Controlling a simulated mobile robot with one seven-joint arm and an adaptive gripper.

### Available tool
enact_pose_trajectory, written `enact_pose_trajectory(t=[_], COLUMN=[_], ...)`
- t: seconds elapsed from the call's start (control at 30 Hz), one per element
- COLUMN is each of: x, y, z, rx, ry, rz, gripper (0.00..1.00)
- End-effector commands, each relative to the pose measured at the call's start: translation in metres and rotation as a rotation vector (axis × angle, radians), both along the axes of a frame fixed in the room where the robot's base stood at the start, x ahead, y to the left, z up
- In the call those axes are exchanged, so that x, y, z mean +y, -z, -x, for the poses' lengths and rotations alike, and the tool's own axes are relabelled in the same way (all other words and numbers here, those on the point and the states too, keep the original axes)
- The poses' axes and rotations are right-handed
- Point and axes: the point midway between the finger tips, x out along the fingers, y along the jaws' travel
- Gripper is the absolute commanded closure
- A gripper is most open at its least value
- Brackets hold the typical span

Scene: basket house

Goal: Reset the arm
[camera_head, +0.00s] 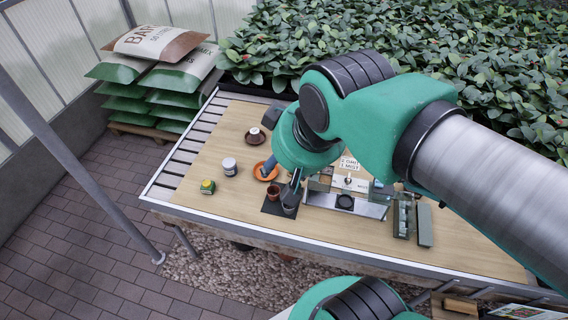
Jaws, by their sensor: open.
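My arm reaches in from the right, green and grey, over a wooden-topped bench (205,200). My gripper (279,190) points down above the bench, at the front of a dark square mat (270,209). Its jaws are open. A small reddish-brown cup (273,194) stands on the mat beside the fingers. A grey cup-like object (290,209) sits close by, partly hidden by a finger. I cannot tell whether the gripper touches either one. An orange saucer (262,176) lies just behind, partly covered by the gripper.
A white jar (229,167), a small green-and-yellow jar (208,187) and a cup on a dark saucer (254,137) stand at left. A scale-like device (345,203) and a grey rack (403,217) stand at right. Plants (330,30) fill the back. The left bench top has free room.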

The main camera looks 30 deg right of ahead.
Motion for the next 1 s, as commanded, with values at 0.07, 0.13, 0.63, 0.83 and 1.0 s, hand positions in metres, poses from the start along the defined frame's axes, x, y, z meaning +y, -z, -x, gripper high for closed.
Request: enact_pose_trajectory(t=[0.07,0.13,0.63,0.83,1.0], x=[0.001,0.001,0.001,0.001,0.001], y=[0.002,0.003,0.015,0.034,0.037], z=[0.005,0.006,0.006,0.006,0.006], rx=[-0.003,-0.003,-0.003,-0.003,-0.003], ry=[-0.003,-0.004,-0.004,-0.004,-0.004], rz=[0.001,0.001,0.001,0.001,0.001], gripper=[0.54,0.54,0.54,0.54,0.54])
